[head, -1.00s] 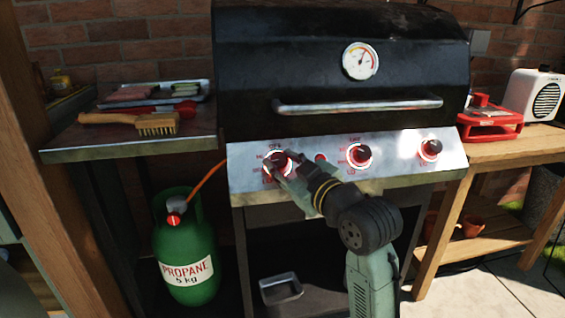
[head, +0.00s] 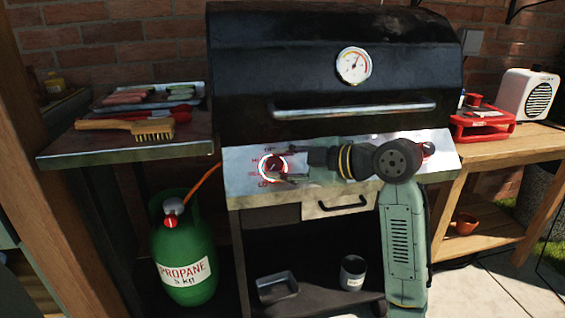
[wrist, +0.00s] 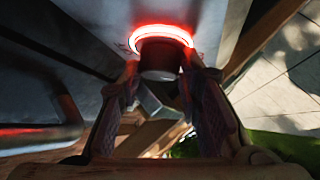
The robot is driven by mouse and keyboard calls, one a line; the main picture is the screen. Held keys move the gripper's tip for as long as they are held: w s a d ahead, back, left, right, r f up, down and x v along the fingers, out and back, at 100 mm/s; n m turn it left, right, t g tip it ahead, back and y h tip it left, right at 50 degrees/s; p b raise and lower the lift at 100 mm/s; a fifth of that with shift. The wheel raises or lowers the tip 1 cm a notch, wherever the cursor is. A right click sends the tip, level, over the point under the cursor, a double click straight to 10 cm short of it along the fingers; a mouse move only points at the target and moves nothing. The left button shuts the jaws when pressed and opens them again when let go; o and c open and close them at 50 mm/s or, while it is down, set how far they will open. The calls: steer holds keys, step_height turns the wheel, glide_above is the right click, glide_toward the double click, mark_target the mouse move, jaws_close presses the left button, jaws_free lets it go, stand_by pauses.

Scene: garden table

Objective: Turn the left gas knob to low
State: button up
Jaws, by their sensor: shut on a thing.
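The left gas knob (head: 270,167) is at the left end of the grill's silver control panel (head: 240,180), inside a glowing red ring. HI is printed to its left and LO at its lower left. My gripper (head: 283,168) reaches it from the right, its fingers on the knob. In the wrist view the dark knob (wrist: 160,60) sits between the two fingers of my gripper (wrist: 160,78), below the bright ring. The knob's pointer is too small and covered to read. My arm hides the middle knob.
The right knob (head: 427,150) shows past my arm. The black lid (head: 330,70) with its long handle (head: 350,112) is above the panel. A green propane tank (head: 184,255) stands at lower left. A side shelf (head: 75,145) holds a brush (head: 150,128) and a tray (head: 110,107).

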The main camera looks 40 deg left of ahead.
steer(key=shift+w+r, duration=0.1)
steer(key=shift+w, duration=0.05)
stand_by(0.4)
steer(key=o, duration=1.1)
steer(key=v, duration=1.2)
